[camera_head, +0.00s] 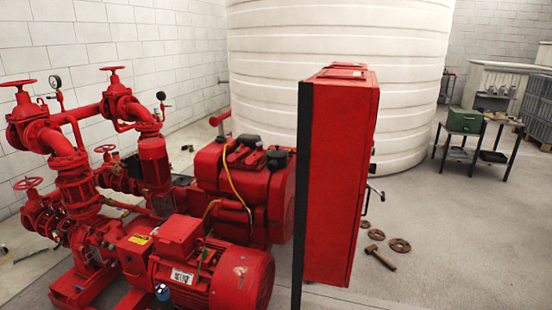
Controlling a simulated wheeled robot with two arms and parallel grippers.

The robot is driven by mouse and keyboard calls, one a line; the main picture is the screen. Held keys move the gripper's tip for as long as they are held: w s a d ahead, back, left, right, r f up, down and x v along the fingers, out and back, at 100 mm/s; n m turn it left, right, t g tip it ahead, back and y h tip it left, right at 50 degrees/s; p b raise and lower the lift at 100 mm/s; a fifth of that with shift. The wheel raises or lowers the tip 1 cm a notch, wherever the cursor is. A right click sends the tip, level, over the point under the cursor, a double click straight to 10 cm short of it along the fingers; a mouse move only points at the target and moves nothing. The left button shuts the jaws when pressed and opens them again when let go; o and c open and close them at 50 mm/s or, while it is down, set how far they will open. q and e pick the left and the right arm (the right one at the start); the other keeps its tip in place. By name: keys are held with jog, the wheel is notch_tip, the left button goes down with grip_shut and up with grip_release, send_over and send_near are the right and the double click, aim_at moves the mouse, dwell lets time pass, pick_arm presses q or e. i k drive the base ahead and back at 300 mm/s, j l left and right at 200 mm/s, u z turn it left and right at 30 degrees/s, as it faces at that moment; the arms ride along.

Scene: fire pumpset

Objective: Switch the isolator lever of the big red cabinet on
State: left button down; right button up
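The big red cabinet (340,180) stands upright right of centre, seen from its side, with a black post (301,190) along its left edge. Its front faces right and is mostly turned out of my view. A lever-like handle (375,193) sticks out from the front on the right side; a small dark knob shows above it. I cannot tell from this angle which of these is the isolator lever or how it is set. Neither of my grippers is in view.
Red pumps and pipes with handwheels (75,170) and a red motor (215,270) fill the left. A white tank (400,80) stands behind. A hammer (380,257) and several round flanges (400,245) lie on the floor. A table with a green box (465,120) is far right.

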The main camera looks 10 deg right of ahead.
aim_at(382, 194)
jog(key=i+l, duration=0.15)
jog(key=l, duration=0.3)
jog(key=i+l, duration=0.1)
jog(key=l, duration=0.35)
jog(key=i+l, duration=0.15)
jog(key=l, duration=0.3)
jog(key=i+l, duration=0.1)
jog(key=l, duration=0.3)
jog(key=i+l, duration=0.15)
jog(key=l, duration=0.3)
jog(key=i+l, duration=0.1)
jog(key=l, duration=0.35)
jog(key=i+l, duration=0.15)
jog(key=l, duration=0.3)
jog(key=i+l, duration=0.1)
jog(key=l, duration=0.35)
jog(key=i+l, duration=0.3)
jog(key=l, duration=0.2)
jog(key=i+l+u, duration=0.2)
jog(key=i+l, duration=0.1)
jog(key=l, duration=0.05)
